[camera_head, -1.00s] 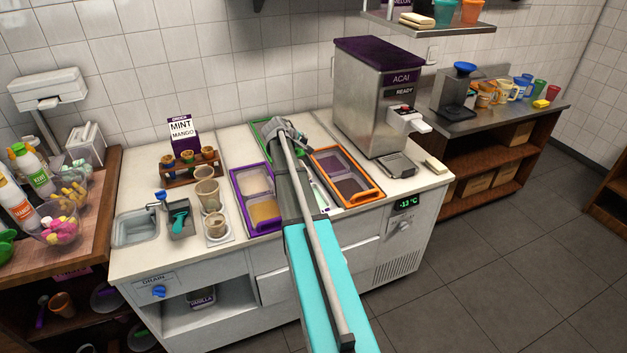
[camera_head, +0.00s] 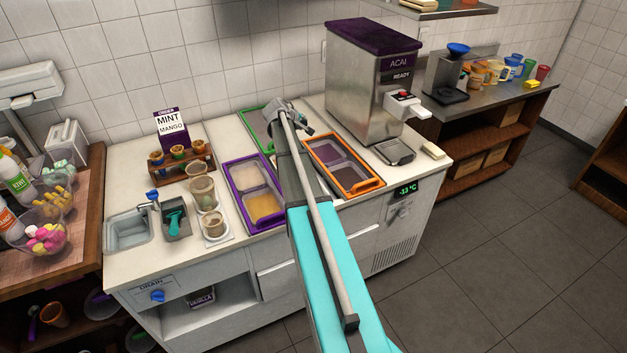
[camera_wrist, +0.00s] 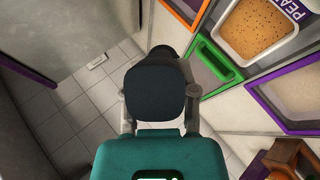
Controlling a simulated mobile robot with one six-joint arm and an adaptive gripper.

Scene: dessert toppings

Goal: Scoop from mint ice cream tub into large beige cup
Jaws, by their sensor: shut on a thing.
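My gripper's dark finger pad (camera_wrist: 155,92) shows in the wrist view, shut on a dark thing (camera_wrist: 165,52) that is mostly hidden behind it. In the head view my arm's end is over the counter by the green-framed tray (camera_head: 254,128), and the fingers are hidden. Beige cups stand on the counter at left: a taller cup (camera_head: 205,194) and a shorter one (camera_head: 213,224) in front. I cannot tell which tub holds mint; my arm hides part of the tub area.
A purple-framed tray (camera_head: 236,196) holds cream and yellow tubs. An orange-framed tray (camera_head: 349,190) holds brown tubs. The acai machine (camera_head: 365,95) stands at right, a sink (camera_head: 128,230) at left. In the wrist view a green handle (camera_wrist: 215,62) is close to my gripper.

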